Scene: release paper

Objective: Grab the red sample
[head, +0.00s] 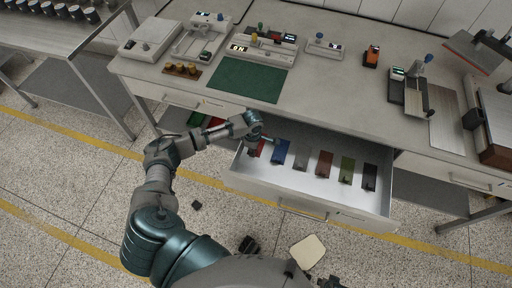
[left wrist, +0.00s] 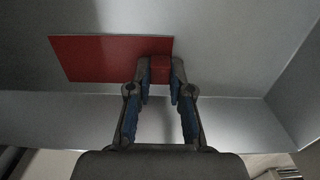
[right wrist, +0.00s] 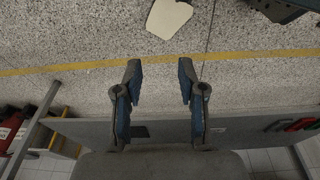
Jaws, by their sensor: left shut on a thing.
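The red sample (head: 257,148) lies at the left end of the open drawer (head: 312,202), partly hidden by my left gripper (head: 262,138) in the head view. In the left wrist view it is a flat red plate (left wrist: 100,57) with a small red block (left wrist: 159,70) at its right end. My left gripper (left wrist: 160,78) is shut on that block. The plate lies flat and looks at or close to the drawer floor; I cannot tell if it is lifted. My right gripper (right wrist: 160,78) is open and empty above the speckled floor.
Blue (head: 279,152), grey (head: 301,158), brown (head: 324,163), green (head: 347,170) and black (head: 370,177) samples lie in a row right of the red one. The drawer's walls surround them. The bench (head: 325,82) above holds instruments and a green mat (head: 248,80).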

